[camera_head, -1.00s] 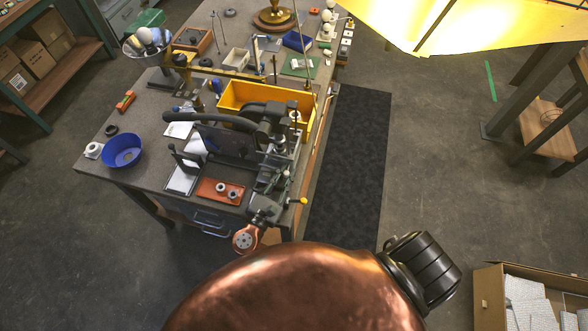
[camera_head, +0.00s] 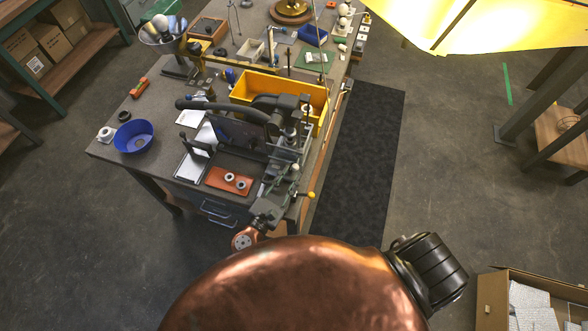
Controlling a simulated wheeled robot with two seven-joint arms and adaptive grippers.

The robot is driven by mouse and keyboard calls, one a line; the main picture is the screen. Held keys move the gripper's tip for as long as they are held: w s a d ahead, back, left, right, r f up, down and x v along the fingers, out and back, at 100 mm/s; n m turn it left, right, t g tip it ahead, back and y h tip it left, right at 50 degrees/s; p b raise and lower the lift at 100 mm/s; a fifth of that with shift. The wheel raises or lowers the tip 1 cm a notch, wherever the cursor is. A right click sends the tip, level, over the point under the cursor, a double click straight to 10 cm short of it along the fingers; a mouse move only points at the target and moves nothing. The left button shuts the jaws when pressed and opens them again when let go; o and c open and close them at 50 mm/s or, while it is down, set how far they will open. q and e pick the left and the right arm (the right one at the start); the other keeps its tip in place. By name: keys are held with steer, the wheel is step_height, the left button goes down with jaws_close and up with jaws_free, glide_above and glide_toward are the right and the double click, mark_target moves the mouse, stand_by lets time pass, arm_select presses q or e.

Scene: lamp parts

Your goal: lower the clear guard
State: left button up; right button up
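A dark, see-through panel (camera_head: 238,134), which looks like the clear guard, stands on the bench machine (camera_head: 290,140). It appears raised and tilted above the machine's front, beside a thick black curved arm (camera_head: 225,110). My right gripper (camera_head: 270,208) is small and grey at the machine's near right corner, beyond a copper wrist joint. Its fingers blend into the machine's metal parts, so I cannot tell whether it is open or touches anything. I see no contact between it and the panel. My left gripper is not in view.
A brown-red tray (camera_head: 228,180) with two rings lies before the machine. A yellow bin (camera_head: 262,87) is behind it and a blue bowl (camera_head: 134,137) to the left. A yellow-tipped lever (camera_head: 311,195) sticks out right. A dark floor mat (camera_head: 365,150) lies clear beside the bench (camera_head: 140,180).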

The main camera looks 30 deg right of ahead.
steer(key=shift+v, duration=1.95)
